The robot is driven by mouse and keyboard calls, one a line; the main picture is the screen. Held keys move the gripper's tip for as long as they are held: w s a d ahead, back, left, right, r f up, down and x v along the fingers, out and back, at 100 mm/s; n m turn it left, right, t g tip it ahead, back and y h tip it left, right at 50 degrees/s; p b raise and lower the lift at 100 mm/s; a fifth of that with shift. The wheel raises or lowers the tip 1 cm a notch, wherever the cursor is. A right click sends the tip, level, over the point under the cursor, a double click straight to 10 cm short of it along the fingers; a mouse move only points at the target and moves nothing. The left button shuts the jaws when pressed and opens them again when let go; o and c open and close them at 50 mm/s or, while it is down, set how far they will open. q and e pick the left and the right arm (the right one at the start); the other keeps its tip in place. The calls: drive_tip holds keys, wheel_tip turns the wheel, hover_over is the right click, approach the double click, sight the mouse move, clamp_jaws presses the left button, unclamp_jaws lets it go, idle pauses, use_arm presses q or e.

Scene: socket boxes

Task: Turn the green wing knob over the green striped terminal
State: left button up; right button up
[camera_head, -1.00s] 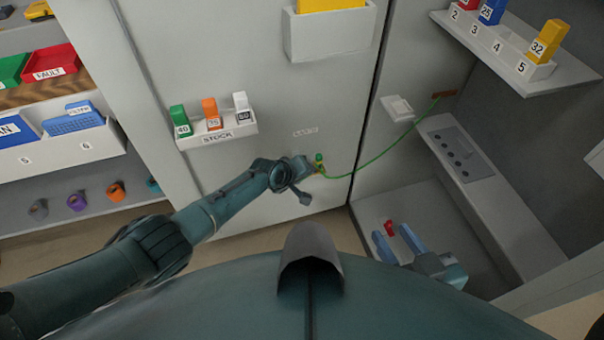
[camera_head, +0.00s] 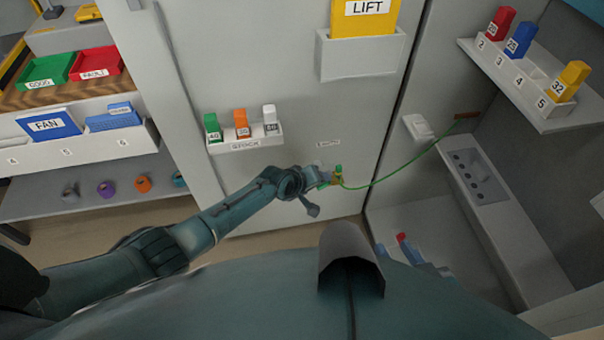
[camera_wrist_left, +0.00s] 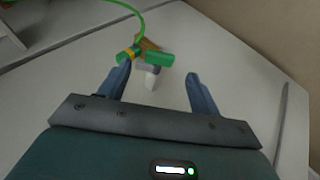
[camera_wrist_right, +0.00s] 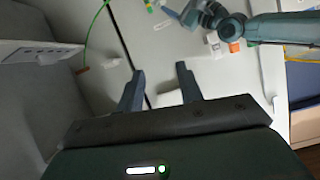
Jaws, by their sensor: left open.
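The green knob piece (camera_head: 338,172) is on the grey cabinet front at the end of a green cable (camera_head: 400,164). In the left wrist view the green bar (camera_wrist_left: 160,58) has a yellow band near its left end and a tan part behind it. A small grey-white part (camera_wrist_left: 150,76) projects below it. I cannot tell knob from striped terminal clearly. My left gripper (camera_head: 324,180) is right by it, its open fingers (camera_wrist_left: 158,78) short of the bar; the left fingertip appears close to the bar's left end. My right gripper (camera_wrist_right: 159,70) is open and empty, low at the right.
A STOCK rack (camera_head: 246,138) with green, orange and white blocks is above my left arm. A LIFT holder (camera_head: 362,52) is higher up. A shelf (camera_head: 520,85) with numbered blocks juts out at the right. A red piece (camera_head: 401,237) shows by my right gripper.

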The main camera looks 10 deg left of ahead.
use_arm(q)
drive_tip(key=p+v, duration=0.3)
drive_tip(key=v, duration=0.5)
use_arm(e)
drive_tip(key=shift+w+a+r+g, duration=0.15)
drive_tip(key=shift+a+r+g, duration=0.05)
drive_tip(key=shift+a+g, duration=0.35)
